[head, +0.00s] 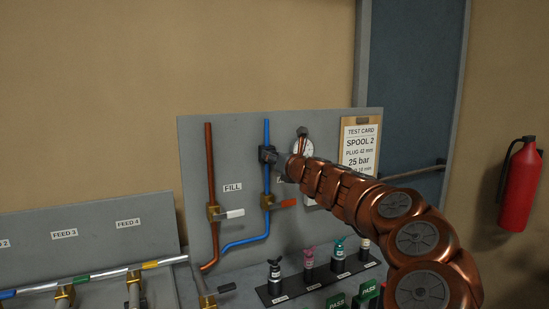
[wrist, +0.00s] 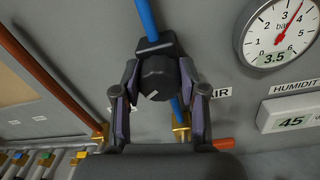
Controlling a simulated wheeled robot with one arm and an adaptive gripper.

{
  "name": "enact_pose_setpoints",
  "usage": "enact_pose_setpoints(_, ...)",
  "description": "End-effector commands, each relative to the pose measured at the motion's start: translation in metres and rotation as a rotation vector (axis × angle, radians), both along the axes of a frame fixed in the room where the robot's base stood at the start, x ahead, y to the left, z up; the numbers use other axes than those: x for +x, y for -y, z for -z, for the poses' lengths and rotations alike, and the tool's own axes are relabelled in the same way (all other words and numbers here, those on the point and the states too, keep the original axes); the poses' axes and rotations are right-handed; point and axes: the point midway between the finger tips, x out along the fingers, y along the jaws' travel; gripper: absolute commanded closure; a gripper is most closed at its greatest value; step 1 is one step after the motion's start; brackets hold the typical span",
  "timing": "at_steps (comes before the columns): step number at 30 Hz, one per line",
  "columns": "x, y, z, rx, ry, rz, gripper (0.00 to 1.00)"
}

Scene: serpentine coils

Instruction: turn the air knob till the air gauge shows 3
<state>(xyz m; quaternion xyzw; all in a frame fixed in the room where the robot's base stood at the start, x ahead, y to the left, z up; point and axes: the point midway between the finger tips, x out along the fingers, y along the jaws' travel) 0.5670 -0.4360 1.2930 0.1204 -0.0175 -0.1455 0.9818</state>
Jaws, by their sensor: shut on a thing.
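The air knob (wrist: 158,76) is a black faceted knob on the blue pipe (wrist: 147,18), with a small light mark on its face. My gripper (wrist: 160,92) is shut on it, one finger on each side, in the wrist view. In the head view my gripper (head: 269,156) is at the blue pipe on the grey panel, and the knob is hard to tell from the fingers. The air gauge (wrist: 279,32) is a round white dial in bar at the upper right; its red needle points up and right, and its display reads 3.5. My arm partly hides the gauge (head: 303,146) in the head view.
A humidity display (wrist: 292,121) reads 45. Below the knob is a brass valve with an orange handle (head: 287,203). A copper pipe (head: 210,165) with a white-handled valve stands left. A test card (head: 359,147) hangs right.

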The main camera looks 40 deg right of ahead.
Motion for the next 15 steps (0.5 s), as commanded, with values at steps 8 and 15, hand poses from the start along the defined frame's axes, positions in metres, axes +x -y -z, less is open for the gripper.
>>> enact_pose_setpoints(8, 0.0002, -0.0002, -0.0007, -0.037, -0.013, -0.001, 0.93)
enact_pose_setpoints(15, 0.0005, -0.0007, -0.0014, -0.165, -0.058, 0.000, 0.93)
